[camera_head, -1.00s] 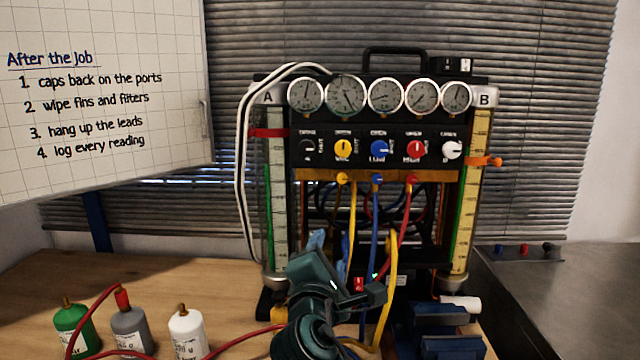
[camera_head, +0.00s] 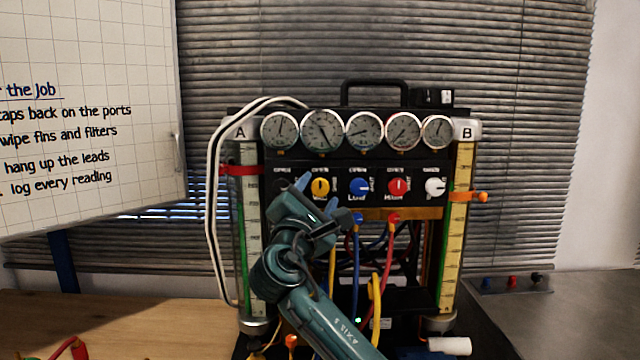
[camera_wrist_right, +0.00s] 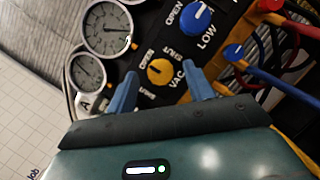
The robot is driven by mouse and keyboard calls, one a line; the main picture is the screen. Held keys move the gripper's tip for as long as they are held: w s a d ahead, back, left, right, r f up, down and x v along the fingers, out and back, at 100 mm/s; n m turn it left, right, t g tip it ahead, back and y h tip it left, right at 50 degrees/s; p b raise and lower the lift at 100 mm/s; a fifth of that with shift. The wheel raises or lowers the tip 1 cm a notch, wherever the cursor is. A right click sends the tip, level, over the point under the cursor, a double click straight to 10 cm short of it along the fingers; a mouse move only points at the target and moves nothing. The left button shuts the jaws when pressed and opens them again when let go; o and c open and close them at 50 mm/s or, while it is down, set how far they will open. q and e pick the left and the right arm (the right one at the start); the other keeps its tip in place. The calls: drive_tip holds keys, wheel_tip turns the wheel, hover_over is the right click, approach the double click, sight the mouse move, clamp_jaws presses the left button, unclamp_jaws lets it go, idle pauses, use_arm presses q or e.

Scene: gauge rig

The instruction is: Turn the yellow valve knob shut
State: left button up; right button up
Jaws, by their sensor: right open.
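The yellow valve knob (camera_head: 320,187) is on the black valve panel of the gauge rig, left of the blue knob (camera_head: 359,187). In the right wrist view the yellow knob (camera_wrist_right: 160,71) sits beside OPEN, SHUT and VAC lettering. My right gripper (camera_head: 317,196) is open at the panel, reaching up from below. In the wrist view its two blue fingers (camera_wrist_right: 161,82) stand on either side of the yellow knob with visible gaps, not closed on it. I cannot tell how far the fingertips are from the panel. My left gripper is not in view.
A red knob (camera_head: 398,187) and a white knob (camera_head: 435,187) continue the row. Several gauges (camera_head: 363,130) sit above. Yellow, blue (camera_head: 356,255) and red hoses hang below the panel near my right arm. A whiteboard (camera_head: 90,60) stands at left; the wooden bench (camera_head: 130,325) is partly clear.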

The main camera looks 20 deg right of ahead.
drive_tip(key=shift+x, duration=1.2)
drive_tip(key=shift+c, duration=0.4)
drive_tip(key=shift+f, duration=0.1)
drive_tip(key=c, duration=0.9)
